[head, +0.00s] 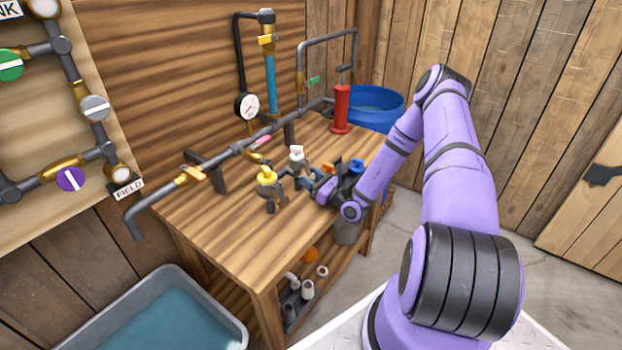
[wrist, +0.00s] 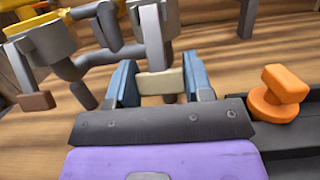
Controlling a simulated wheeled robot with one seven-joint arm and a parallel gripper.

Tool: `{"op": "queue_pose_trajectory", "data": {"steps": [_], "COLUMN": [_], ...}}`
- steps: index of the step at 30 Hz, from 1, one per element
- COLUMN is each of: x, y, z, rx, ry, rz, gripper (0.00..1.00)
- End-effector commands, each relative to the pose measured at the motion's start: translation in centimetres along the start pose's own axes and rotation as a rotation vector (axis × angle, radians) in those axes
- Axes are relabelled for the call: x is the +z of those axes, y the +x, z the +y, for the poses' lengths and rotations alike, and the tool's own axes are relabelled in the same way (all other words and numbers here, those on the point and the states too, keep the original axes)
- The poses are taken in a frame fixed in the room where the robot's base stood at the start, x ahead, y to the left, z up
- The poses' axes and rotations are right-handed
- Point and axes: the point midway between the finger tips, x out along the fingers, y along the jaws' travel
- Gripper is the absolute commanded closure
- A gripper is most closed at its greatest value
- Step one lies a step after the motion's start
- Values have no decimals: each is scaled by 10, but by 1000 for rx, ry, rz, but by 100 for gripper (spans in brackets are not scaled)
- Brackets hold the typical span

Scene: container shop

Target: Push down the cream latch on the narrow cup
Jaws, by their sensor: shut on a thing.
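The cream latch (wrist: 160,82) is in the middle of the wrist view, at the lower end of a grey lever arm (wrist: 152,38). This arm hangs down the near side of the narrow grey cup (wrist: 173,14), which is cut off by the top edge. My gripper (wrist: 157,84) has its blue fingers on either side of the cream latch and is shut on it. In the head view the narrow cup with a white top (head: 297,157) stands on the bench, just left of my gripper (head: 311,181). The latch is too small to make out there.
A second grey cup (wrist: 48,42) with a brown latch (wrist: 37,101) is on the left, joined by pipe; its yellow top (head: 267,174) shows in the head view. An orange knob (wrist: 285,92) stands close to the right. The front of the wooden bench (head: 222,222) is clear.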

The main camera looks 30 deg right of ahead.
Motion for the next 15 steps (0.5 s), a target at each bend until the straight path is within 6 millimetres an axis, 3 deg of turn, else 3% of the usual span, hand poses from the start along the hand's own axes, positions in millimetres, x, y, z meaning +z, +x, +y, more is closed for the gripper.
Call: {"op": "queue_pose_trajectory", "data": {"steps": [4, 5, 7, 15], "x": [0, 0, 0, 0], "y": [0, 0, 0, 0], "z": [0, 0, 0, 0], "rx": [0, 0, 0, 0], "ry": [0, 0, 0, 0], "rz": [1, 1, 1, 2], "gripper": [77, 46, 30, 28]}}
